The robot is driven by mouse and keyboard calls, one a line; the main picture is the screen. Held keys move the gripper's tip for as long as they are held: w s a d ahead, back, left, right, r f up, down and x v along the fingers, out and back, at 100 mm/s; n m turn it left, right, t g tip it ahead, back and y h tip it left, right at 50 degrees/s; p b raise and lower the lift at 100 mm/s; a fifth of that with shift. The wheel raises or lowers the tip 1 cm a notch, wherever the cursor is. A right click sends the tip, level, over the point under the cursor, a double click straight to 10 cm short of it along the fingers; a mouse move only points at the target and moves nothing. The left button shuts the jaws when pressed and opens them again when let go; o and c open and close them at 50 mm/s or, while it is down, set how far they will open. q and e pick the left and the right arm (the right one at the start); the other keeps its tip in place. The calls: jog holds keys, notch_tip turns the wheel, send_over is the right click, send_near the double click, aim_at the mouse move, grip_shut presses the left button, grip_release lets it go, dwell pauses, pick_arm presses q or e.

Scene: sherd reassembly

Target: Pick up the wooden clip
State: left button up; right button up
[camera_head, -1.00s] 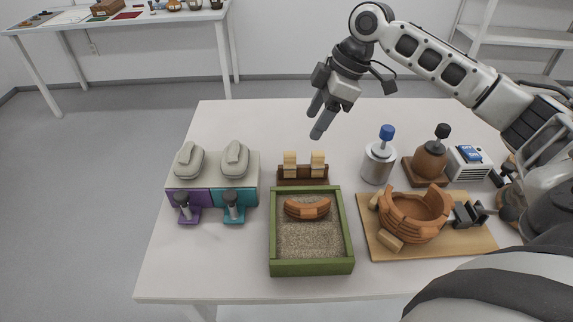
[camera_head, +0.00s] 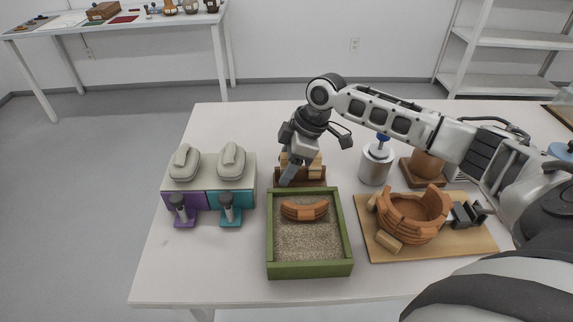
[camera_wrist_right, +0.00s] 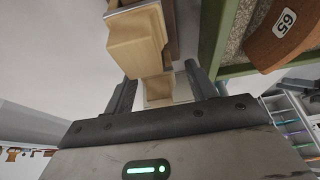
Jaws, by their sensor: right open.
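Two pale wooden clips stand side by side in a dark brown rack (camera_head: 314,183) behind the green sand tray. The right-hand clip (camera_head: 316,168) shows in part; my right gripper largely hides the left-hand one. My right gripper (camera_head: 288,178) points down at the rack's left part. In the wrist view a wooden clip (camera_wrist_right: 138,42) looms close, near the open fingers (camera_wrist_right: 160,84). A second pale wooden piece (camera_wrist_right: 158,92) shows between the fingers; I cannot tell whether it belongs to the same clip. No grip is seen.
The green sand tray (camera_head: 343,235) holds a curved orange sherd (camera_head: 304,209), close in front of the rack. A metal canister (camera_head: 375,166) stands right of it. A partial orange bowl (camera_head: 414,225) sits on a board. Grey-topped purple and teal holders (camera_head: 210,198) stand left.

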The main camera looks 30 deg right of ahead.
jog(key=c, duration=0.8)
jog(key=shift+o, duration=0.2)
